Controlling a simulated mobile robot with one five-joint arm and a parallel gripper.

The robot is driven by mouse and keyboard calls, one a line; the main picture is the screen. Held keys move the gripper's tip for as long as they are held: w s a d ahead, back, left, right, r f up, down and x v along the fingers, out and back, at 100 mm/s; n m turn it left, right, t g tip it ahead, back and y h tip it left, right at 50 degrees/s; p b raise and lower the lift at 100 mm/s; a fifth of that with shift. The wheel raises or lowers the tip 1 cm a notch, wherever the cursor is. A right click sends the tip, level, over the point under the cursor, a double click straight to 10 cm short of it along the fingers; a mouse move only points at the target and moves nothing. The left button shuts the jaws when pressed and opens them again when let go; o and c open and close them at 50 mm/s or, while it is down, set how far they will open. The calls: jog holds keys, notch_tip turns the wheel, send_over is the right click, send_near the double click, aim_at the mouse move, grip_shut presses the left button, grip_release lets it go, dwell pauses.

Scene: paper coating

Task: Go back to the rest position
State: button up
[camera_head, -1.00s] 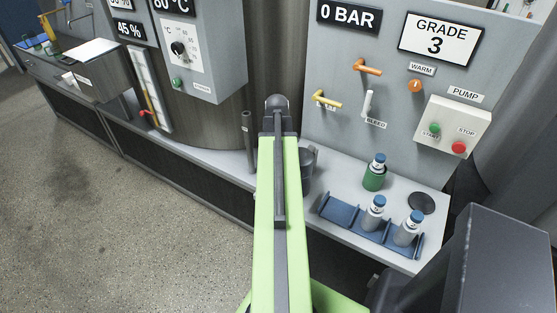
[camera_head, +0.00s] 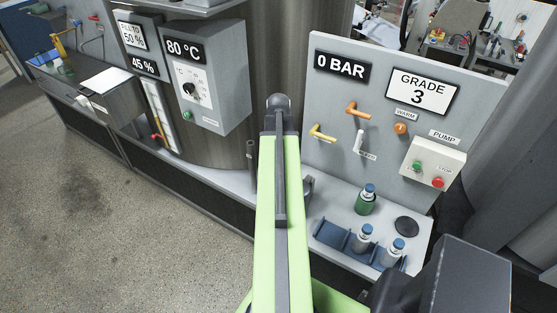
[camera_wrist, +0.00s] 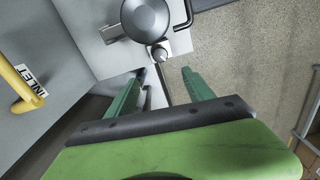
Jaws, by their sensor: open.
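My gripper (camera_wrist: 163,72) shows in the wrist view with its two green fingers spread apart and nothing between them. It hangs near the counter edge, with a round grey metal vessel (camera_wrist: 145,18) beyond the fingertips. In the head view my green arm reaches forward over the counter and hides part of it; the gripper itself cannot be made out there.
A panel with a 0 BAR sign (camera_head: 342,65) and levers stands right of my arm. A yellow handle (camera_wrist: 18,88) marked INLET is at the left in the wrist view. A green bottle (camera_head: 366,200) stands behind a blue rack (camera_head: 331,234) with two grey bottles. Open floor (camera_head: 110,240) lies left.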

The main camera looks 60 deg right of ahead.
dwell(0.4)
jog(key=w+a+f+n+b, duration=0.2)
jog(key=w+a+n, duration=0.1)
jog(key=w+a, duration=0.8)
jog(key=w+a+f+n+b, duration=0.3)
jog(key=w+a, duration=0.6)
jog(key=a, duration=0.4)
jog(key=w+a+f+m+b, duration=0.1)
jog(key=a+m, duration=0.1)
jog(key=a, duration=1)
jog(key=w+a+f+m+b, duration=0.1)
jog(key=a+m, duration=0.2)
jog(key=a, duration=1)
jog(key=shift+w+a+f, duration=0.15)
jog(key=shift+a+f, duration=0.05)
jog(key=shift+c, duration=0.3)
